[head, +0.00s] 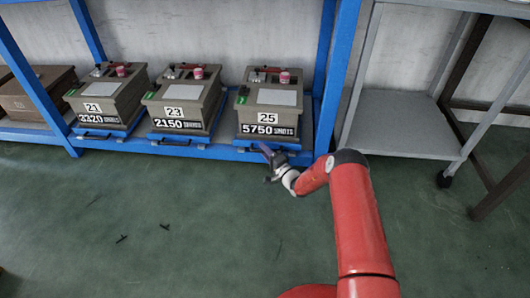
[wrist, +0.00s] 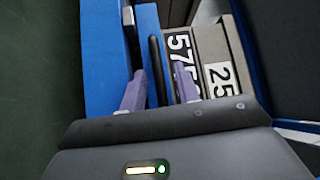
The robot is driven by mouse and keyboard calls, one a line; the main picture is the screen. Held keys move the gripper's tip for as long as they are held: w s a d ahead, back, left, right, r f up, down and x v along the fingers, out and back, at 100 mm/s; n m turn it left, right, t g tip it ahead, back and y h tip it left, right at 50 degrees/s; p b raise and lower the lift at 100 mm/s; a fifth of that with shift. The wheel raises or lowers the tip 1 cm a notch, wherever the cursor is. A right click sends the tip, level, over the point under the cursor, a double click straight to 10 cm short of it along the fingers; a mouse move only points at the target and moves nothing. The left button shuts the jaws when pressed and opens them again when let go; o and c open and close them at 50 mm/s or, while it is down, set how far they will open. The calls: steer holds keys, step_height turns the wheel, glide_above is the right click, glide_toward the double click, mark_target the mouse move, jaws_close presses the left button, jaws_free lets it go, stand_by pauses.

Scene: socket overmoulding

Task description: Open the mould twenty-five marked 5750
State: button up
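The mould twenty-five (head: 243,118) is a grey-brown box with a "25" plate and a "5750" label on its front. It sits on a blue sliding tray (head: 285,142) on the low blue rack. In the wrist view the label (wrist: 182,60) appears turned sideways. A black bar handle (wrist: 155,60) stands on the tray's blue front. My gripper (head: 268,152) is at the tray's front edge. In the wrist view its purple fingers (wrist: 159,78) are apart, one on each side of the handle, with gaps showing. The handle's lower end is partly hidden by my gripper's body.
Moulds 23 (head: 178,105) and 21 (head: 100,100) stand to the left on similar blue trays. A blue rack post (head: 327,110) rises just right of mould 25. A grey wheeled shelf (head: 400,125) stands further right. The green floor in front is mostly clear.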

jaws_close()
